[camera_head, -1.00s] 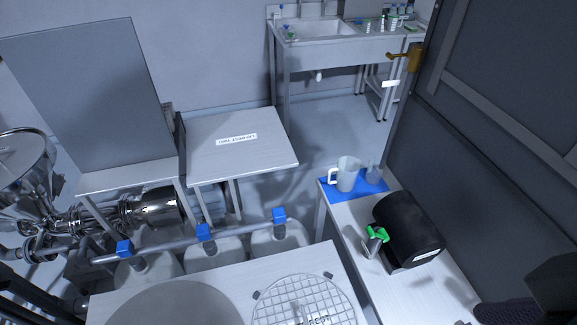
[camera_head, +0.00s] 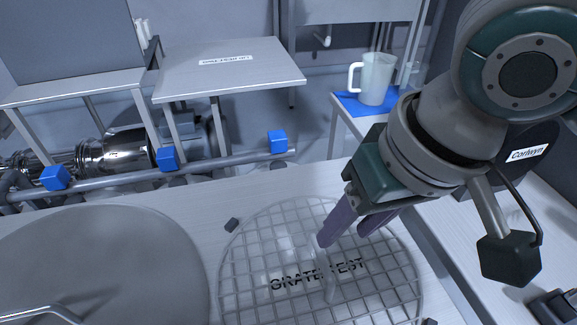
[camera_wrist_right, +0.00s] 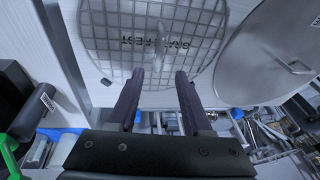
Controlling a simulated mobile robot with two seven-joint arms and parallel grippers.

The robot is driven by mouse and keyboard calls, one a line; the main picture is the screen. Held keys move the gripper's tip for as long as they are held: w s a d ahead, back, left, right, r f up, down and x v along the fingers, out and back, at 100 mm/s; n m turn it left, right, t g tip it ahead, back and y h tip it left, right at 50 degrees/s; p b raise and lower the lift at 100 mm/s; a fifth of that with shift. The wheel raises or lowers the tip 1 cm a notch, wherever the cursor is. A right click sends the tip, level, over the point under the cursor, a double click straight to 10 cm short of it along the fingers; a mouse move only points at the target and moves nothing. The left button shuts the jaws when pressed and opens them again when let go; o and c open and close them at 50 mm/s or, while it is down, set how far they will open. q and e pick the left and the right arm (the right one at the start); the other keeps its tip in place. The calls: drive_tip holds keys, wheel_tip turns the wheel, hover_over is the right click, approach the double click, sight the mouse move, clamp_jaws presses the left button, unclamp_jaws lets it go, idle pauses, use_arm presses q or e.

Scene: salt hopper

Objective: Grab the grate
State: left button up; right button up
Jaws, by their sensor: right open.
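The grate (camera_head: 290,248) is a round wire mesh lying flat on a white table, with a light upright handle (camera_head: 328,277) near its middle. Black lettering on the surface beneath shows through the mesh. My right gripper (camera_head: 343,237) has purple fingers and hangs over the far right part of the grate, open and empty. In the right wrist view the grate (camera_wrist_right: 112,35) lies beyond the fingertips of my right gripper (camera_wrist_right: 160,75), and the handle (camera_wrist_right: 157,45) appears between and just past them. My left gripper is not in view.
A large grey round lid (camera_head: 105,265) with a bar handle is left of the grate. A pipe with blue blocks (camera_head: 168,158) runs behind the table. A side table at right holds a pitcher (camera_head: 376,78) on a blue mat. Small dark stops (camera_head: 232,225) sit around the grate.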

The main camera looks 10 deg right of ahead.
sight(323, 256)
drive_tip(key=b+x, duration=0.1)
drive_tip(key=x, duration=0.4)
drive_tip(key=shift+d+f, duration=0.1)
drive_tip(key=shift+f, duration=0.2)
drive_tip(key=b+x, duration=0.2)
drive_tip(key=x, duration=0.3)
drive_tip(key=shift+w+f, duration=0.15)
drive_tip(key=shift+w, duration=0.05)
drive_tip(key=c, duration=0.7)
clamp_jaws()
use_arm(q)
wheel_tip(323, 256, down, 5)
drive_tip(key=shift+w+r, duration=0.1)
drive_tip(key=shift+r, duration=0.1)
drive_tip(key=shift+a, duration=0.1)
